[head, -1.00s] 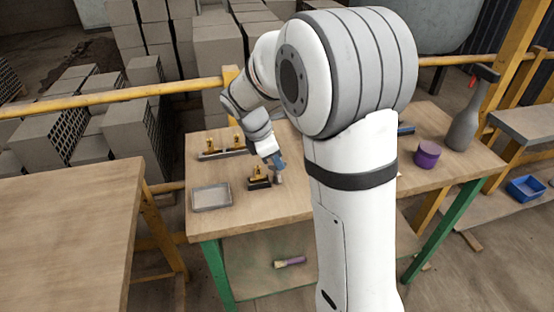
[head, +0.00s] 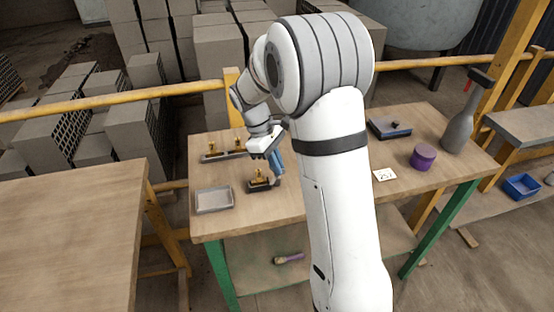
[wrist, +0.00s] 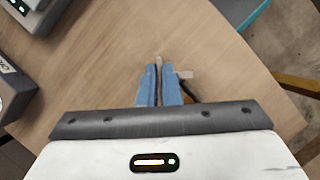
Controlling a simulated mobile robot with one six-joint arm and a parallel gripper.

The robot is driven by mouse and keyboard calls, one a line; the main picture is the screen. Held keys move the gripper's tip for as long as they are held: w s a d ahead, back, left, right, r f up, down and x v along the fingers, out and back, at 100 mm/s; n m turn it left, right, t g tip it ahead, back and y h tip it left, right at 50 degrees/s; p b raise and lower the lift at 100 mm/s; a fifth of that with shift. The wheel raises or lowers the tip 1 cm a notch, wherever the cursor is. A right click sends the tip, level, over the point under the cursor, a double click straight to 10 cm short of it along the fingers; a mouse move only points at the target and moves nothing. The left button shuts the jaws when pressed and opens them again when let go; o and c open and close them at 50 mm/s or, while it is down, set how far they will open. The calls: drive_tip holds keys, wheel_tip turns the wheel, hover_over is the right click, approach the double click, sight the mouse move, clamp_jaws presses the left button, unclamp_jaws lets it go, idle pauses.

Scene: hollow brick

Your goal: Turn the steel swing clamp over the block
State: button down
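The fixture (head: 263,184), a dark base with a brass-coloured upright part, sits on the wooden table in the head view. My gripper (head: 276,168) reaches down at its right side, blue fingers pointing to the table. In the wrist view my gripper (wrist: 160,80) has its two blue fingers close together, with a narrow greyish piece in the gap, which looks like part of the steel swing clamp (wrist: 158,60). The fingers hide most of the clamp, and I cannot make out the block.
A grey tray (head: 214,199) lies left of the fixture, and a longer fixture (head: 223,154) stands behind.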

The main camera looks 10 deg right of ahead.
drive_tip(key=m+g+y+p, duration=0.1)
drive_tip(key=m, duration=0.3)
drive_tip(key=shift+r+m, duration=0.1)
drive_tip(key=shift+m, duration=0.3)
drive_tip(key=shift+m+y+p, duration=0.45)
drive_tip(key=shift+m+y, duration=0.75)
drive_tip(key=shift+m, duration=1.3)
drive_tip(key=c, duration=1.6)
unclamp_jaws()
drive_tip(key=shift+g, duration=0.3)
drive_tip(key=v, duration=0.7)
drive_tip(key=shift+w+r+b, duration=0.15)
drive_tip(key=shift+r+b, duration=0.15)
